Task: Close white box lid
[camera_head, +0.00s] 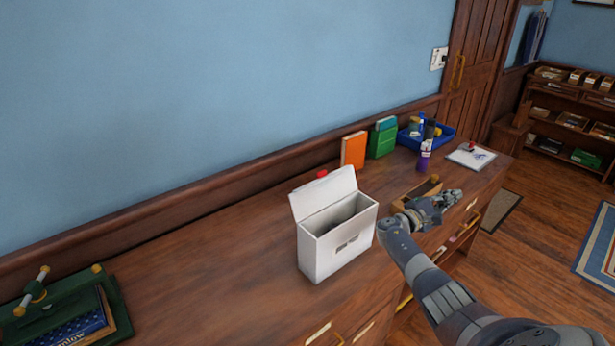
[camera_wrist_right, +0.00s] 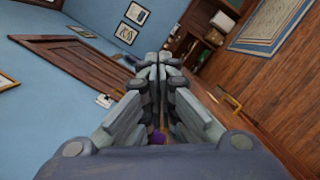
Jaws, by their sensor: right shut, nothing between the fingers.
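The white box (camera_head: 338,244) stands upright on the wooden cabinet top. Its lid (camera_head: 324,194) is open, tilted up and back toward the wall, and the inside of the box shows dark. My right gripper (camera_head: 455,195) is to the right of the box, above the cabinet's front part, apart from the box. In the right wrist view the gripper (camera_wrist_right: 158,62) has its fingers together with nothing between them. The box does not show in that view. My left gripper is in neither view.
The wooden cabinet top (camera_head: 220,270) is bare left of the box. Orange (camera_head: 353,150) and green (camera_head: 382,138) books, a blue tray (camera_head: 440,135), a purple bottle (camera_head: 424,155) and a clipboard (camera_head: 471,156) stand or lie farther right. A green book holder (camera_head: 65,310) is at lower left.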

